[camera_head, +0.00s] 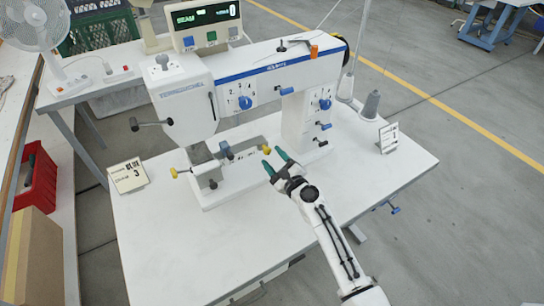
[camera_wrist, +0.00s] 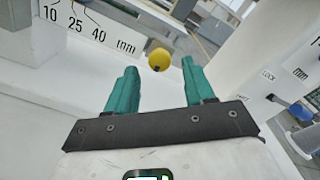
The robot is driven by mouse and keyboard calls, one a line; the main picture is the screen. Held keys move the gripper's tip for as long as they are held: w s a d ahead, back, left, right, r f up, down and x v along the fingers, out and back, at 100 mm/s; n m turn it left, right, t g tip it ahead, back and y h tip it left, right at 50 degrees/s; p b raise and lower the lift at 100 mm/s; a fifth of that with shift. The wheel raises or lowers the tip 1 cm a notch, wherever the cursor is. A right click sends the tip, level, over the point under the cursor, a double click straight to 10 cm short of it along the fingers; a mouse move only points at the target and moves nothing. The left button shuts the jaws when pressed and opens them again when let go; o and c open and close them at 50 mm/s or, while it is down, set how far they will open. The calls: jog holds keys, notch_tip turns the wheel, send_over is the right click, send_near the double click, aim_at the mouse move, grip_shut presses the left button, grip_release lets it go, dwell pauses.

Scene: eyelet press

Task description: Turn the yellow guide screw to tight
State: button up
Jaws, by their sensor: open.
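A round yellow knob (camera_head: 266,150) sits at the right end of the guide bar on the press bed, just beyond my fingertips. It also shows in the wrist view as a yellow ball (camera_wrist: 159,59), ahead of and between the two green fingers, apart from them. My gripper (camera_head: 273,159) is open and empty, reaching in from the lower right. A second yellow knob (camera_head: 174,173) is at the left side of the bed. I cannot tell from labels which one is the guide screw, nor how tight either is.
The white eyelet press (camera_head: 185,98) stands over the bed, with its column to the right of the near knob. A number card (camera_head: 388,137) and a sign card (camera_head: 128,175) stand on the table. The table front is clear.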

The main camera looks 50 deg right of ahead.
jog(key=v, duration=0.9)
jog(key=shift+b, duration=0.3)
jog(key=shift+s, duration=0.1)
jog(key=s+a+f+n+g+y, duration=0.1)
jog(key=a+n+g+y, duration=0.1)
jog(key=a+n, duration=0.3)
jog(key=s+a+f+n+g+y, duration=0.1)
jog(key=s+a+n+g+y, duration=0.1)
jog(key=a+n+y, duration=0.2)
jog(key=s+a+f+n+g+y, duration=0.2)
jog(key=a+n, duration=0.4)
jog(key=n, duration=0.4)
jog(key=shift+s+a+f+g+y, duration=0.1)
jog(key=shift+a+g+y, duration=0.1)
jog(key=shift+g+y, duration=0.15)
jog(key=s+d+n+g+h, duration=0.1)
jog(key=s+n+g+h, duration=0.3)
jog(key=s+n+g, duration=0.5)
jog(key=s+n, duration=0.3)
jog(key=s, duration=0.6)
jog(key=shift+g, duration=0.35)
jog(key=shift+f, duration=0.1)
jog(key=shift+c, duration=0.4)
